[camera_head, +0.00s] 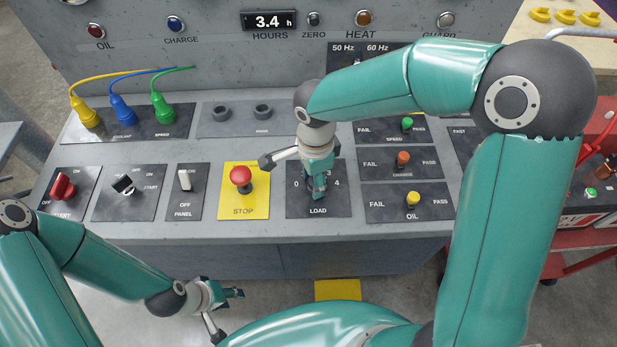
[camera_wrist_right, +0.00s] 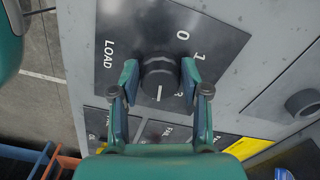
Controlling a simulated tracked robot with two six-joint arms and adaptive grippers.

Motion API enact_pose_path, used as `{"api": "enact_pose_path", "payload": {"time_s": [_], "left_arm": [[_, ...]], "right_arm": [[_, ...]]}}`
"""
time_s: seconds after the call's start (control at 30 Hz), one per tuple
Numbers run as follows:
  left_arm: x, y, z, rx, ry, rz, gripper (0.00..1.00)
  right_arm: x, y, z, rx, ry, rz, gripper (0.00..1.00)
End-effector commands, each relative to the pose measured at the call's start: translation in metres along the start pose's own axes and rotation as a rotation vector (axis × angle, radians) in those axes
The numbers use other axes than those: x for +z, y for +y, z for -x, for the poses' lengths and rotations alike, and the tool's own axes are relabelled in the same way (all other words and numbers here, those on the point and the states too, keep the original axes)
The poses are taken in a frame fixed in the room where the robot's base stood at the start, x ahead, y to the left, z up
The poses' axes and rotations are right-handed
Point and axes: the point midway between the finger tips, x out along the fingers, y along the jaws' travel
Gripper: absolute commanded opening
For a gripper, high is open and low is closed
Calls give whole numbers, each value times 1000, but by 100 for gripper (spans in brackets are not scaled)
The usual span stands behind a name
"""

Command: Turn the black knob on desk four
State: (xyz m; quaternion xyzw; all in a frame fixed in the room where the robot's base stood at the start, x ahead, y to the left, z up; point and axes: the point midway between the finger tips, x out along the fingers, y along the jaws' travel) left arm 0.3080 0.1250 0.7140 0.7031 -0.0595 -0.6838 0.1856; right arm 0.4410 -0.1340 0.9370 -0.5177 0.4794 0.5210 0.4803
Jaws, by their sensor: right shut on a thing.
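The black knob sits on the LOAD plate (camera_head: 334,203), which is marked with numbers. In the right wrist view the black knob (camera_wrist_right: 160,77) is between the two fingers, with a white line on its face. My right gripper (camera_head: 317,190) points down over the plate and is shut on the knob. It also shows in the right wrist view (camera_wrist_right: 160,85), one finger on each side of the knob. In the head view the gripper mostly hides the knob. My left gripper (camera_head: 238,293) is below the desk's front edge, away from the controls; its finger opening is too small to tell.
Left of the LOAD plate is a red STOP button (camera_head: 241,176) on a yellow plate. Right of it are green (camera_head: 407,124), orange (camera_head: 403,158) and yellow (camera_head: 413,198) toggles. A black switch (camera_head: 123,185) and red switch (camera_head: 63,187) stand farther left. A red cart (camera_head: 590,225) is at right.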

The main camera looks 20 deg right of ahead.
Motion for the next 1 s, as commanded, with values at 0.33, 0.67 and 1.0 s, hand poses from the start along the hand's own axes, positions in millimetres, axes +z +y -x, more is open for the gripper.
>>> {"api": "enact_pose_path", "payload": {"time_s": [0.33,0.67,1.0], "left_arm": [[0,-4,-11,0,0,0,40],[0,-10,-26,0,0,0,40],[0,-13,-36,0,0,0,40]], "right_arm": [[-9,-5,1,-18,8,131,11],[-8,-6,0,-17,11,414,11],[-7,-6,1,-15,14,739,11]]}}
